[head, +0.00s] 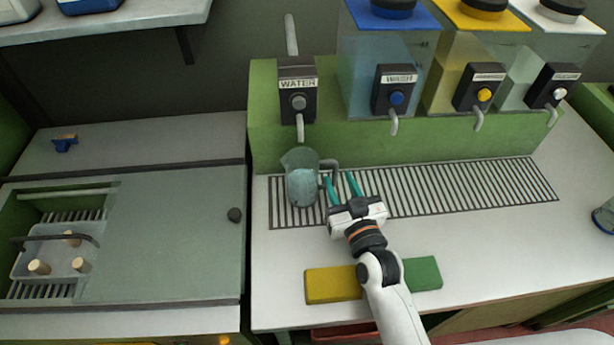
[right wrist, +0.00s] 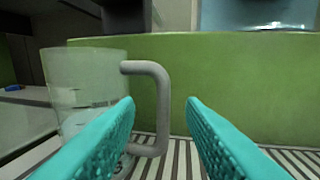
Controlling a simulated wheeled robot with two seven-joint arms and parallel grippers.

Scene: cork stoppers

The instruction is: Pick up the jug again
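The clear jug (head: 302,186) stands upright on the drain grille (head: 450,188) below the WATER tap (head: 299,102). Its lower part looks pale bluish; I cannot tell how full it is. Its grey handle (head: 330,164) points right. In the right wrist view the jug (right wrist: 85,80) is at the left, and its handle (right wrist: 163,85) shows beyond and between the teal fingertips, nearer the left one. My right gripper (head: 341,182) is open and empty, just in front of the handle; I cannot tell whether it touches. My left gripper is not in view.
WASH (head: 397,90), yellow (head: 479,87) and clear dispensers stand on the green ledge to the right. A yellow block (head: 330,285) and a green block (head: 424,273) lie near my right forearm. At the left, a basin holds a tray with cork stoppers (head: 38,267). The grille's right part is clear.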

